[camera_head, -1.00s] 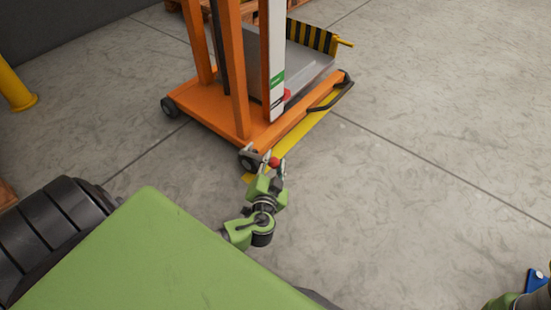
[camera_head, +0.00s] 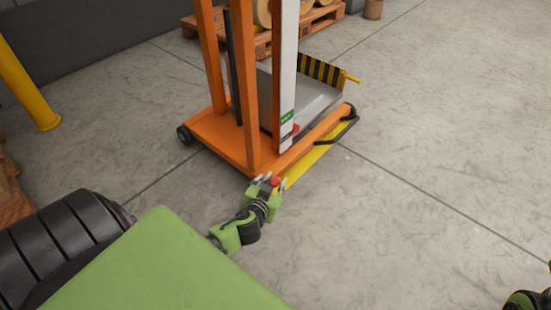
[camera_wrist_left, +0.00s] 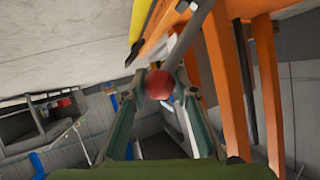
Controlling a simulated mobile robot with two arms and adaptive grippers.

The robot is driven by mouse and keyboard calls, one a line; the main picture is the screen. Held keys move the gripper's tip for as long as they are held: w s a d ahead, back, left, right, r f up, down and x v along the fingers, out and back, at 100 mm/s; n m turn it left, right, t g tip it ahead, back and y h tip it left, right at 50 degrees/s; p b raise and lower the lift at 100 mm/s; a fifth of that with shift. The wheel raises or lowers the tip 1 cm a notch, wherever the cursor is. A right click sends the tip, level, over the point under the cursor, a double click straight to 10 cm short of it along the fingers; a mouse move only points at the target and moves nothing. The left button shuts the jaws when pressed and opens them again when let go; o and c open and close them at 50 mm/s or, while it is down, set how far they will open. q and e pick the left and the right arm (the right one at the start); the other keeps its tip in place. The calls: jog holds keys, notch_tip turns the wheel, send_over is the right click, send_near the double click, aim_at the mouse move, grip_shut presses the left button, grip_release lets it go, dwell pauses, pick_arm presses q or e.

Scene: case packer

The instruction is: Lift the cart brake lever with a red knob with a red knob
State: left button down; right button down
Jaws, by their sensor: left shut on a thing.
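The brake lever's red knob (camera_head: 275,181) is at the near corner of the orange cart (camera_head: 232,140) in the head view. My left gripper (camera_head: 268,182) is at that corner, with its fingers on either side of the knob. In the left wrist view the red knob (camera_wrist_left: 159,84) sits between the two fingertips, and my left gripper (camera_wrist_left: 161,90) is shut on it. A grey rod (camera_wrist_left: 187,42), seemingly the lever, runs up and right from the knob toward the cart's orange frame. My right arm shows only in part at the lower right corner of the head view; its jaws cannot be made out.
A yellow strip (camera_head: 312,158) runs along the cart's near side, with a black handle (camera_head: 340,130) at its right. A yellow post (camera_head: 28,85) stands at the left. A wooden pallet (camera_head: 275,38) with rolls is behind. The floor at right is clear.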

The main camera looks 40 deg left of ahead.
pick_arm(q)
jog(key=shift+f, duration=0.1)
jog(key=c, duration=1.6)
grip_release()
jog(key=shift+a, duration=0.1)
jog(key=v, duration=1.2)
jog(key=shift+s, duration=0.1)
